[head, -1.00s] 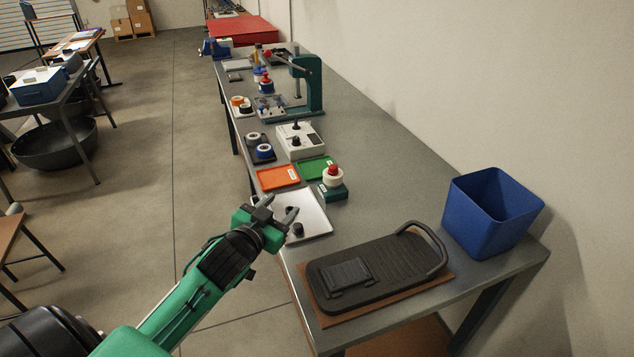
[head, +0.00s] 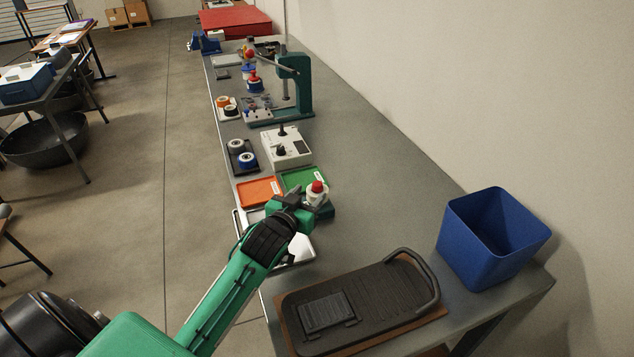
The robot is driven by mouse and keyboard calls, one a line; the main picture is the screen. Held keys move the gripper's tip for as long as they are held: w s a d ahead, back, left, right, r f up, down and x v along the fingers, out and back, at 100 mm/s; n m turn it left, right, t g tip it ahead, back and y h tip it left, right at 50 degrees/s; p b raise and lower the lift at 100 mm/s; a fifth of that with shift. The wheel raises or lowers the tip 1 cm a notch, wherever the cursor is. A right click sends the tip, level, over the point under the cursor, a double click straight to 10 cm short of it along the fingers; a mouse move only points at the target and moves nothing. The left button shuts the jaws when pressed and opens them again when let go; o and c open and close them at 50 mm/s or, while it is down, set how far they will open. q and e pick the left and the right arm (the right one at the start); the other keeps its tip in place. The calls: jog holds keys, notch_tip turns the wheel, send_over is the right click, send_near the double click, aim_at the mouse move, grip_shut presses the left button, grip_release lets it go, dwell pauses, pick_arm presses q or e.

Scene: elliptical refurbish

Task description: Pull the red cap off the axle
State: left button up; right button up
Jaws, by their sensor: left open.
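The red cap (head: 317,187) sits on top of a white round part (head: 316,197) on a small dark green stand (head: 326,211), at the right side of the bench's middle. An axle under the cap does not show. My left gripper (head: 308,197) is open, with its fingers at the white part just below the red cap. I cannot tell whether the fingers touch it. My gripper and arm hide part of the stand and much of the white tray (head: 301,250). My right gripper is not in view.
An orange tray (head: 259,191) and a green tray (head: 303,178) lie just behind. A white box with black knobs (head: 286,148) and a green press (head: 294,90) stand farther back. A black board (head: 360,305) and a blue bin (head: 492,238) are in front at right.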

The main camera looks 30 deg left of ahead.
aim_at(316, 185)
pick_arm(q)
jog(key=w, duration=0.5)
jog(key=shift+w+a+f+p, duration=0.1)
jog(key=shift+a+f+p, duration=0.1)
jog(key=shift+f+p, duration=0.15)
jog(key=shift+w+f, duration=0.1)
jog(key=shift+w, duration=0.4)
jog(key=c, duration=0.9)
jog(key=o, duration=0.3)
grip_shut()
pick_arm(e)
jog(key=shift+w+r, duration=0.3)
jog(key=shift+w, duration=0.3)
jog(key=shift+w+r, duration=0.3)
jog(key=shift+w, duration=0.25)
